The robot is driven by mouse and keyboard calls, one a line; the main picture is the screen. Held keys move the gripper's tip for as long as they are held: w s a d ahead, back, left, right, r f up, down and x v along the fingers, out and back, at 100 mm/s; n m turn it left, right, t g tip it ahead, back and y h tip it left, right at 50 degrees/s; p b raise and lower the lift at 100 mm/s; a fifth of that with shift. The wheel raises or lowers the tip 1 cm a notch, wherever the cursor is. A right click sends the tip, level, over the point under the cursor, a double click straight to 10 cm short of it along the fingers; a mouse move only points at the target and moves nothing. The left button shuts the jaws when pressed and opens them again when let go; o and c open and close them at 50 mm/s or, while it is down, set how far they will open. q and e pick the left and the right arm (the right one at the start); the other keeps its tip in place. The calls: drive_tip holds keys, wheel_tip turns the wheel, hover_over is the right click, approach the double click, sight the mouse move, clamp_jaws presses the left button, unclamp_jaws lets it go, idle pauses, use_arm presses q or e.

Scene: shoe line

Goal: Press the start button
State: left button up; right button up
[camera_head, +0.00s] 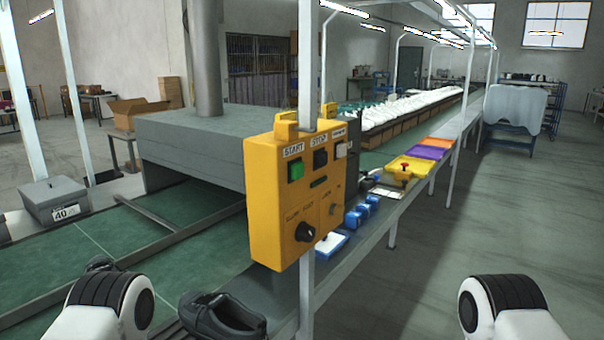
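A yellow control box (285,205) is mounted on a white post in the middle of the view. Its green start button (296,170) sits at the upper left under the label START. A black button (320,158) under the label STOP is to the right of it. A pale button (341,150) is farther right. A black knob (305,232) is low on the front. Parts of my two arms show at the bottom left and bottom right, both apart from the box. Neither gripper's fingers show.
A grey machine housing (190,140) stands behind the box. Blue items, a yellow tray (408,168) and a purple tray (428,152) lie along the ledge. The floor at right is clear.

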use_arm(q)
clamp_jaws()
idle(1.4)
